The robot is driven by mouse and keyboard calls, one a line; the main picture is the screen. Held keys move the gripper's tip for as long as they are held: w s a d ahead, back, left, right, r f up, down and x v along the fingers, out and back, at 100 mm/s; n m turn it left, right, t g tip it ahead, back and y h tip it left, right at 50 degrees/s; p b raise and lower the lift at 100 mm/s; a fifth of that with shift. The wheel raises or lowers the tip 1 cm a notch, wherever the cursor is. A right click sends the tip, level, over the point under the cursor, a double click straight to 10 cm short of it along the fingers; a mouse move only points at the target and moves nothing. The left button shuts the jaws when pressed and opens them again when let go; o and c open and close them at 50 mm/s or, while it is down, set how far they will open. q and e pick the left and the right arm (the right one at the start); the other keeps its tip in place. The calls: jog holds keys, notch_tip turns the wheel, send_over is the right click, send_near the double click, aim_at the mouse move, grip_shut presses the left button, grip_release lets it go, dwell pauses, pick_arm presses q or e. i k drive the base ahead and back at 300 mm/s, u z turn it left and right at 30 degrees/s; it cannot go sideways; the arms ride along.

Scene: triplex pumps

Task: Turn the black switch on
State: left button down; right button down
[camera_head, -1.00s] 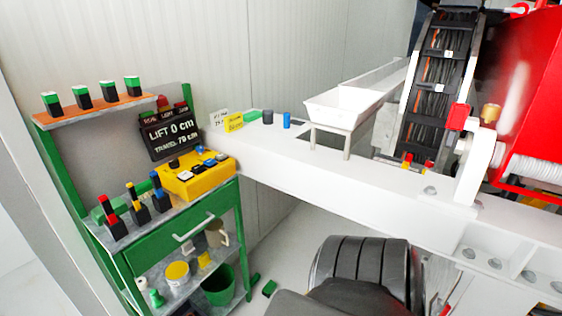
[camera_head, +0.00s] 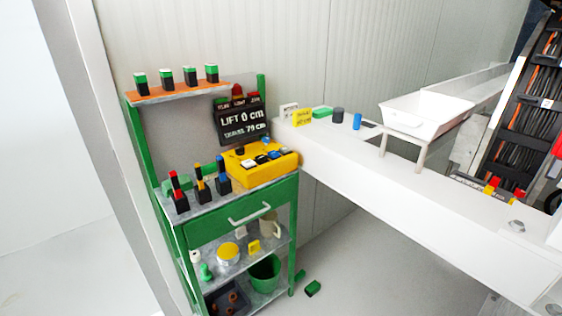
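A yellow control box (camera_head: 278,172) sits on the green workbench (camera_head: 243,214). Small black, white and blue controls are on its top. A black control (camera_head: 262,159) shows near the middle of the box, and another dark one is at its back left. They are too small to tell which is the black switch or how it is set. A black sign (camera_head: 241,121) behind the box reads "LIFT 0 cm" and "TRAVEL 79 cm". Neither of my grippers is in view.
Several coloured levers (camera_head: 201,188) stand left of the box. An orange shelf (camera_head: 192,91) above holds several green-topped black blocks. A white beam (camera_head: 400,190) with a white trough (camera_head: 425,116) extends right. A green bucket (camera_head: 265,271) stands below. The floor left is clear.

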aim_at(239, 151)
jog(key=u, duration=0.1)
jog(key=k, duration=0.4)
jog(key=z, duration=0.7)
jog(key=i, duration=1.25)
jog(key=z, duration=0.15)
